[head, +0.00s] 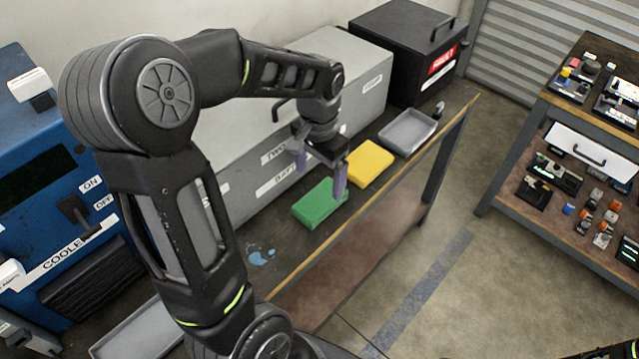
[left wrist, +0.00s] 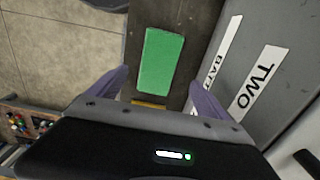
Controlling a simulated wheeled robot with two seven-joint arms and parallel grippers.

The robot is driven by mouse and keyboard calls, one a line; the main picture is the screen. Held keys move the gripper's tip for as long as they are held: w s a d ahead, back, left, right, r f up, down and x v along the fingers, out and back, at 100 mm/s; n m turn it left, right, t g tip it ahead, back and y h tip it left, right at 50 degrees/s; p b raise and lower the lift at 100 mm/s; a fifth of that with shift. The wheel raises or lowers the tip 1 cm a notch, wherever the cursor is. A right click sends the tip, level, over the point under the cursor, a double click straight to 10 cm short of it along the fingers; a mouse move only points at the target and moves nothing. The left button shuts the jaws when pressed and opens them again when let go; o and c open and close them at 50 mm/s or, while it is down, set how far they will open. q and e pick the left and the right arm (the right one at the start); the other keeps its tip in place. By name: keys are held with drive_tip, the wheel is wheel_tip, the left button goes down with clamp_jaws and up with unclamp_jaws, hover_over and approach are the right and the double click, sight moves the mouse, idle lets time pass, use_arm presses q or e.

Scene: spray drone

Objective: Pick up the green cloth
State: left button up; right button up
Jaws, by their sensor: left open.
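The green cloth (head: 318,205) lies flat as a folded block on the narrow bench, near its front edge. It also shows in the left wrist view (left wrist: 158,60), ahead of the fingers and roughly between them. My left gripper (head: 320,177) is open and empty above the cloth's far end, its purple fingers pointing down; the fingers also show in the left wrist view (left wrist: 160,90). I cannot tell whether a finger touches the cloth. My right gripper does not show.
A yellow cloth (head: 371,163) and a grey tray (head: 408,131) lie further along the bench. Grey labelled boxes (head: 245,150) stand close behind the cloth. A blue liquid patch (head: 261,254) is nearer me. Open floor (head: 470,290) lies right of the bench, before a shelf (head: 560,120).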

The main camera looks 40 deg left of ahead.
sight(318, 201)
use_arm(q)
drive_tip(key=shift+s+d+r, duration=0.15)
drive_tip(key=shift+s+d, duration=0.05)
drive_tip(key=shift+f, duration=1.4)
wheel_tip(318, 201, down, 5)
drive_tip(key=shift+s+f+p, duration=0.1)
drive_tip(key=shift+s+p, duration=0.05)
drive_tip(key=shift+p, duration=0.35)
drive_tip(key=shift+c, duration=0.6)
drive_tip(key=c, duration=1.3)
